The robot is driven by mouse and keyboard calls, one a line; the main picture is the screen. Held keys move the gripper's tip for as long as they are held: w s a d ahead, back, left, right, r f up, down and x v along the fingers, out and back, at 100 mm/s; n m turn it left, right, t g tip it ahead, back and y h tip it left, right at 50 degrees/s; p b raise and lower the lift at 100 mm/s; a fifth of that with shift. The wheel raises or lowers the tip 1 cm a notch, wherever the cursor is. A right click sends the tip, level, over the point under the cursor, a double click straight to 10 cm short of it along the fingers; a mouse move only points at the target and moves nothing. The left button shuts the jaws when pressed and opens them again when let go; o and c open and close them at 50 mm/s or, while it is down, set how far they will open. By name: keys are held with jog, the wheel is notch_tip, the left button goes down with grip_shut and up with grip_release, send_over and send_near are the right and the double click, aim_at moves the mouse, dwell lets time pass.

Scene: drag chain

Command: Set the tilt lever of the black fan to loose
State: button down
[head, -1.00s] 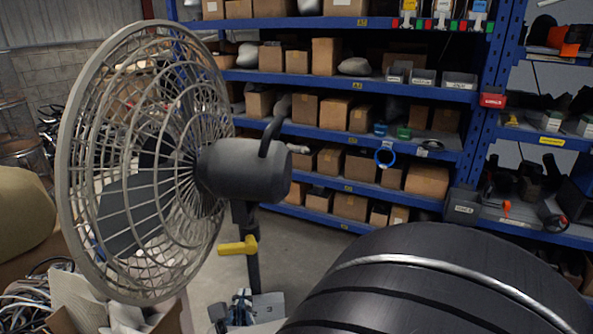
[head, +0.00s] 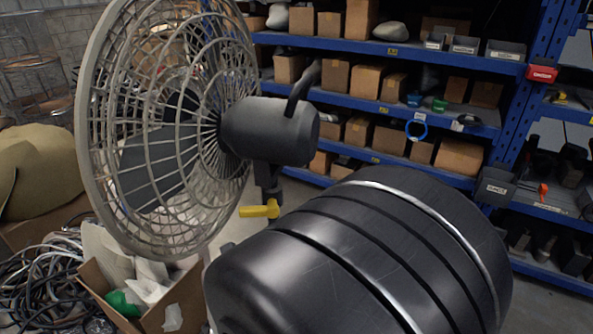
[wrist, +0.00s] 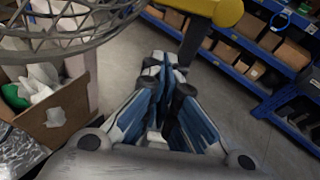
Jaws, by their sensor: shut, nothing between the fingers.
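The black fan (head: 268,130) stands at left centre in the head view, with a pale wire cage and a dark motor housing. Its yellow tilt lever (head: 260,209) sits below the housing and points left. In the wrist view the lever (wrist: 215,10) is at the top edge, partly cut off, above the dark post (wrist: 193,45). My gripper (wrist: 166,68), with blue and grey fingers, is shut and empty. It appears just below the lever and beside the post in the picture; I cannot tell whether it touches either. In the head view my arm hides the gripper.
Cardboard boxes (head: 150,305) with white and green scraps stand below the cage, with tangled cables (head: 45,280) to their left. Blue shelving (head: 375,103) with boxes and bins fills the back. Bare floor (wrist: 245,110) lies right of the gripper.

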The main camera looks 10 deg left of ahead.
aim_at(261, 209)
jog(key=w+r, duration=0.1)
jog(key=w+a+r+b, duration=0.1)
jog(key=w, duration=0.1)
jog(key=shift+w+r, duration=0.3)
jog(key=shift+r, duration=0.1)
